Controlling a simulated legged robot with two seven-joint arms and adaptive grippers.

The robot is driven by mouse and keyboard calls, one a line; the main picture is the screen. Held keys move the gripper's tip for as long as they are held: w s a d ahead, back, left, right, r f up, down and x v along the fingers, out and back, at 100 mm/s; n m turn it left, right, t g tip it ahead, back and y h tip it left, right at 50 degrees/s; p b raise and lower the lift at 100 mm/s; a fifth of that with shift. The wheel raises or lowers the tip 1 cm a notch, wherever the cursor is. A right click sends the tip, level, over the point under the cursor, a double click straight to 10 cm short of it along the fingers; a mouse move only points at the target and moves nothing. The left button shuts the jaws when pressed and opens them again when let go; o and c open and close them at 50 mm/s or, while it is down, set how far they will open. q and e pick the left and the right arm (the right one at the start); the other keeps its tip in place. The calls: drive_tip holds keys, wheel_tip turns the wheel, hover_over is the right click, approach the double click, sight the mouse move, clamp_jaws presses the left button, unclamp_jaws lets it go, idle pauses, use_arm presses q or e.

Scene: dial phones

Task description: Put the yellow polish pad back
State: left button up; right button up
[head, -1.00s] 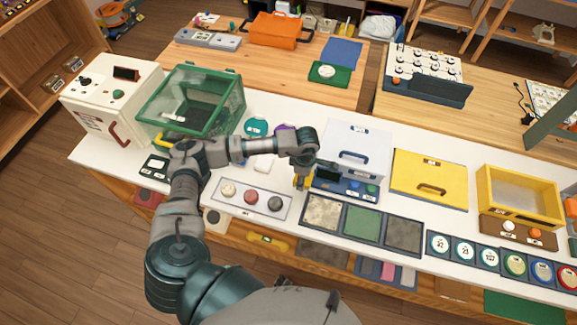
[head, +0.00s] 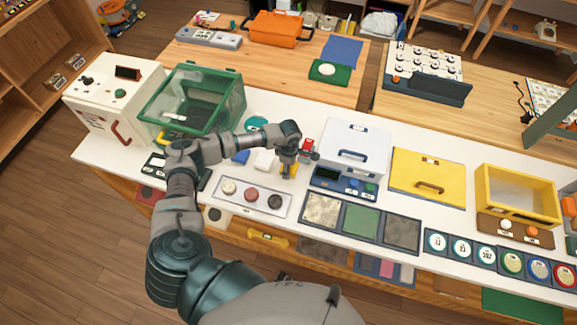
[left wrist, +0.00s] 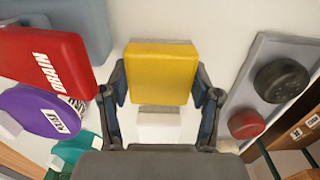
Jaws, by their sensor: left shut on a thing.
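The yellow polish pad (left wrist: 161,72) is a square block with rounded edges, between the two fingers of my left gripper (left wrist: 162,100) in the left wrist view. My left gripper (head: 288,172) is shut on it and holds it over the white worktop, behind the tray of round knobs; in the head view the yellow pad (head: 289,171) shows only partly. A white pad (left wrist: 158,125) lies beyond and below it in the wrist view. My right gripper is not in view.
A red block marked DRAIN (left wrist: 45,62), a purple pad (left wrist: 40,110) and a teal pad (left wrist: 75,150) are close by. The tray of round knobs (head: 238,206) lies in front. A white box (head: 354,148) stands right, a green glass case (head: 195,100) left.

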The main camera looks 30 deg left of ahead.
use_arm(q)
drive_tip(key=shift+d+f, duration=0.15)
drive_tip(key=shift+d, duration=0.05)
drive_tip(key=o, duration=1)
drive_tip(key=shift+o, duration=0.4)
drive_tip(key=shift+a, duration=0.45)
wheel_tip(320, 180, up, 12)
drive_tip(key=shift+b, duration=0.3)
drive_tip(key=shift+d, duration=0.2)
